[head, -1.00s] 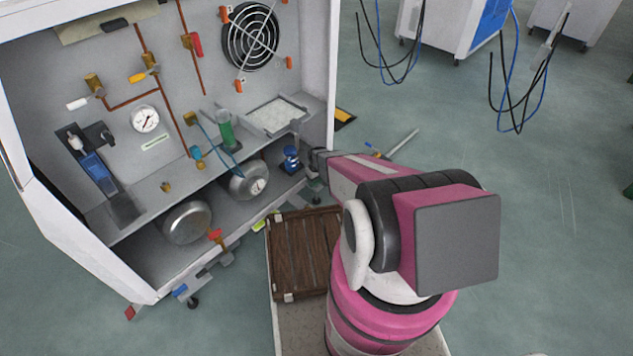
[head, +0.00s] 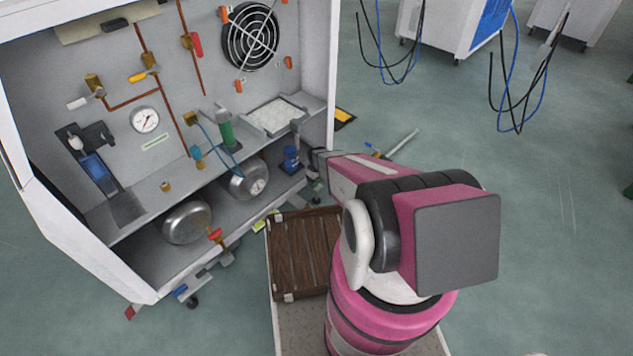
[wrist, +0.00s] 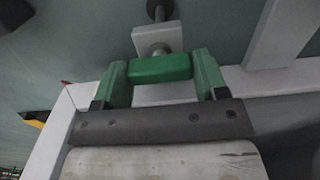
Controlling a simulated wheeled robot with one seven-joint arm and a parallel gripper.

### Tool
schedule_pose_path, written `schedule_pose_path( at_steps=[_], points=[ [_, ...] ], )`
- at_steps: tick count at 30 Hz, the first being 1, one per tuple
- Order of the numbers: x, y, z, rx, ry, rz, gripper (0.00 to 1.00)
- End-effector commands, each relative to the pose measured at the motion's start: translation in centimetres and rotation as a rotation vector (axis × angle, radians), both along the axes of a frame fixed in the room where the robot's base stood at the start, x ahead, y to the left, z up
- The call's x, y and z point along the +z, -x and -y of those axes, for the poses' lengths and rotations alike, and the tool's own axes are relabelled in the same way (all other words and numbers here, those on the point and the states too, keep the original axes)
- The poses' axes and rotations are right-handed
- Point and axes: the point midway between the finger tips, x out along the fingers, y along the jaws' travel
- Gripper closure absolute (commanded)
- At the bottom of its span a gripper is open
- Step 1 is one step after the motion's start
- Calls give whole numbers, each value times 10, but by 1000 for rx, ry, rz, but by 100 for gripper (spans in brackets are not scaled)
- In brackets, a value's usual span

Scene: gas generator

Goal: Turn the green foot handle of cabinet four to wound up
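The green foot handle (wrist: 160,68) shows in the wrist view as a short green block beside a pale square plate and a dark round foot post (wrist: 160,12). My gripper (wrist: 162,72) has its two green-looking fingers at the block's left and right ends, seemingly touching both, so it looks shut on the handle. In the head view my arm reaches to the lower right corner of the open white cabinet (head: 80,245). There my gripper (head: 316,162) is small and mostly hidden by my own arm. The handle itself is not clear in that view.
Other cabinet feet carry a red handle (head: 130,312), a blue handle (head: 180,291) and a yellow-green one (head: 259,226). A brown slatted crate (head: 305,250) lies below my arm. A white cabinet frame edge (wrist: 50,140) runs close to my gripper.

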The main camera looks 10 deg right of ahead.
Motion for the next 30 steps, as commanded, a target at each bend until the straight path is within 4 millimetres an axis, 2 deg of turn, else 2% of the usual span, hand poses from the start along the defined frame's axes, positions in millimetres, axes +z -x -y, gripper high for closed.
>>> schedule_pose_path(
  at_steps=[9, 14, 20, 30],
  points=[
    [0, 0, 0, -1, 0, 0, 26],
    [8, 1, 0, -2, 0, 0, 26],
    [34, 1, 0, -2, 0, 2, 26],
    [95, 1, 0, -1, 0, 1, 26]
  ],
)
